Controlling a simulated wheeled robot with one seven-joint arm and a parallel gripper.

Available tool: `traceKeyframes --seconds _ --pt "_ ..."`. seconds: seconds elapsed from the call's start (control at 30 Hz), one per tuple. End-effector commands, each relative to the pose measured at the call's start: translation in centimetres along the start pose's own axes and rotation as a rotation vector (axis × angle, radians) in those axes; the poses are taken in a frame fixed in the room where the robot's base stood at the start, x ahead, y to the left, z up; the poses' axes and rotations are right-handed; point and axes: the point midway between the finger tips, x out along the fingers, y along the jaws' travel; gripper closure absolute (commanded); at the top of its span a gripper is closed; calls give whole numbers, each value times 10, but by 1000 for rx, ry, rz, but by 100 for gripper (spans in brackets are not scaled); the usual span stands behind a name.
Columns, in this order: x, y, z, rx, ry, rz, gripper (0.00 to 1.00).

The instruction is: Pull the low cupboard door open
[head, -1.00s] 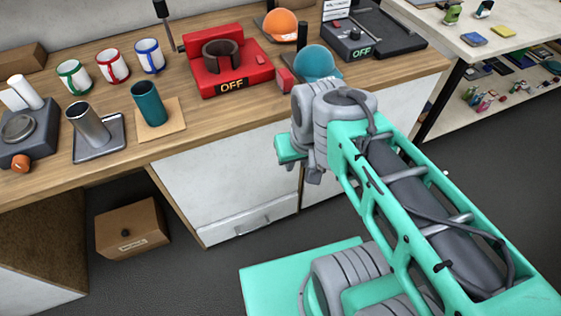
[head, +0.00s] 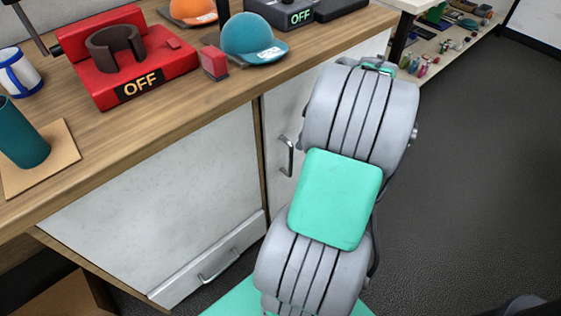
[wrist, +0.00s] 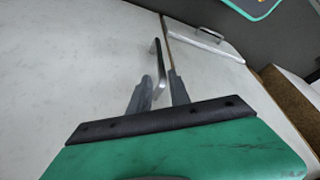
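The low cupboard door (head: 285,110) is a pale panel below the wooden counter, closed, partly hidden by my arm. Its upright metal bar handle (head: 286,157) shows just left of my arm in the head view. In the wrist view the door (wrist: 75,70) fills the left side, and the handle (wrist: 156,58) lines up with the gap between my fingers, nearer the left one. My gripper (wrist: 160,76) is open, its two dark fingers apart. Whether a finger touches the handle cannot be told. In the head view my gripper is hidden behind my arm.
Left of the door is a wide pale panel (head: 155,185) with a low drawer front and its handle (head: 220,262). Dark floor (head: 470,170) is open to the right.

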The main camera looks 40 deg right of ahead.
Motion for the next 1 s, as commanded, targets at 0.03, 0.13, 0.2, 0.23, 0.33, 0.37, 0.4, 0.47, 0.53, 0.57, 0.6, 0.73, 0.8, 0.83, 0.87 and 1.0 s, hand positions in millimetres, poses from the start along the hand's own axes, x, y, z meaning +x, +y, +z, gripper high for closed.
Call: traceKeyframes --seconds 0.03,0.13,0.2,0.23,0.33,0.37,0.4,0.47,0.53,0.57,0.6,0.73,0.8,0.83,0.87,1.0 --pt "6 0 -2 -3 1 -2 77" --pt "28 -2 -3 -6 0 -5 77" --pt "46 -2 -3 -6 -1 -6 77" --pt "53 -2 -3 -6 -1 -5 77" --pt "77 -2 -3 -5 -1 -5 77" --pt "84 -2 -3 -5 -1 -5 77" --pt "91 -2 -3 -5 -1 -4 77" --pt "100 -1 -3 -4 -2 -2 77" --pt "107 -1 -3 -3 -1 -1 77" --pt "110 -1 -3 -3 -1 -1 77" --pt "112 -1 -3 -2 -2 -1 77" --pt "112 0 -2 0 -2 1 77" --pt "112 0 -2 0 -2 1 77" --pt "112 0 -2 0 -2 1 77" --pt "112 0 -2 0 -2 1 77" --pt "112 0 -2 0 -2 1 88"
